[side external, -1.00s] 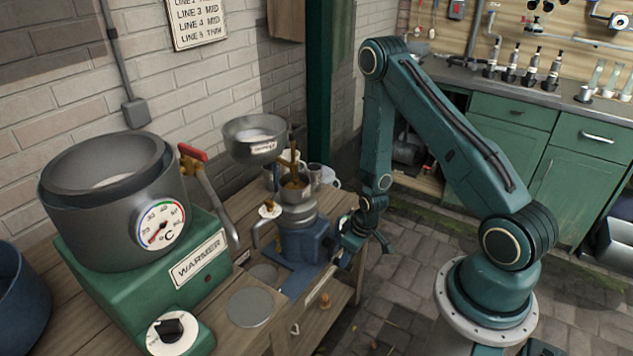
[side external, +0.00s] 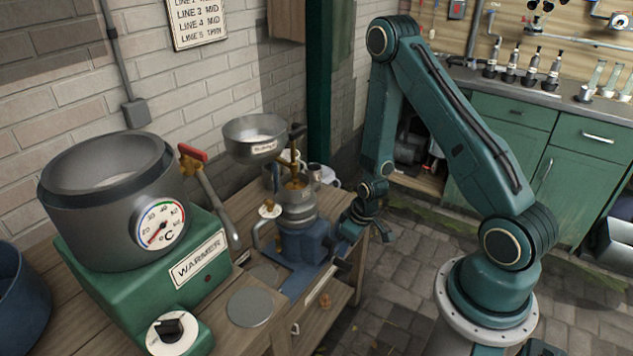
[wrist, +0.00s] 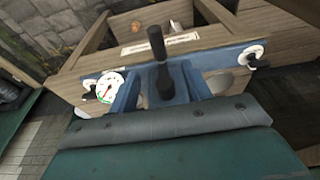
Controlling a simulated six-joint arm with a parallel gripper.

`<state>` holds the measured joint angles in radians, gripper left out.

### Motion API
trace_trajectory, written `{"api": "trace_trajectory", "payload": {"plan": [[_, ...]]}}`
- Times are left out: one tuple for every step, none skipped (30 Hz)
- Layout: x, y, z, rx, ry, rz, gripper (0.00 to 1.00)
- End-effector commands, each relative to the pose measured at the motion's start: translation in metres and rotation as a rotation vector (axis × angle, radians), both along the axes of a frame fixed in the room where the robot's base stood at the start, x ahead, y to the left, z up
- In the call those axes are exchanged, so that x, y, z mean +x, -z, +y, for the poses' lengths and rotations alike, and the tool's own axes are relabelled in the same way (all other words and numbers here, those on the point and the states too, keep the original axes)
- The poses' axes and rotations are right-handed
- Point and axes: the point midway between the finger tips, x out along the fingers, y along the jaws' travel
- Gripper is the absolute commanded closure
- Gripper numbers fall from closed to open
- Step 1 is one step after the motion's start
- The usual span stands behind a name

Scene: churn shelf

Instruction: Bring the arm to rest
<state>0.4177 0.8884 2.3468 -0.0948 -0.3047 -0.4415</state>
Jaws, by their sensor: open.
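My gripper (side external: 374,230) hangs at the right edge of the wooden bench, beside the blue base of the churn-like machine (side external: 300,243). No object shows between its fingers in the side view, though it is small there. In the wrist view the blue machine base (wrist: 185,85) lies ahead, with a black upright lever (wrist: 160,65), a white dial (wrist: 110,87) at its left and a black knob (wrist: 252,60) at its right. My fingers cannot be made out clearly in the wrist view.
The green warmer (side external: 190,262) with its grey pot (side external: 75,210) stands on the bench at left. A steel bowl (side external: 240,128) sits above the machine. Green cabinets (side external: 570,170) stand at the back right. The paved floor (side external: 400,285) right of the bench is open.

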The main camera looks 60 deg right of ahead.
Motion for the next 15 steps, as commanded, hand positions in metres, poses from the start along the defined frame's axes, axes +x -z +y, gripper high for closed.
{"api": "trace_trajectory", "payload": {"plan": [[0.005,-0.010,0.001,-0.004,-0.003,-0.009,0.51],[0.007,-0.016,0.001,-0.005,-0.004,-0.012,0.51],[0.010,-0.025,0.002,-0.007,-0.007,-0.017,0.51],[0.012,-0.031,0.003,-0.008,-0.009,-0.020,0.51],[0.015,-0.038,0.004,-0.009,-0.010,-0.023,0.51],[0.017,-0.048,0.006,-0.012,-0.011,-0.027,0.51],[0.019,-0.055,0.007,-0.013,-0.012,-0.032,0.51],[0.021,-0.062,0.008,-0.014,-0.014,-0.034,0.51],[0.023,-0.072,0.010,-0.016,-0.016,-0.039,0.51],[0.024,-0.079,0.012,-0.017,-0.017,-0.042,0.51],[0.025,-0.087,0.013,-0.018,-0.016,-0.045,0.51],[0.026,-0.096,0.015,-0.019,-0.018,-0.050,0.51],[0.027,-0.104,0.017,-0.020,-0.020,-0.053,0.51],[0.027,-0.111,0.019,-0.021,-0.021,-0.056,0.51],[0.028,-0.120,0.021,-0.022,-0.022,-0.061,0.51]]}}
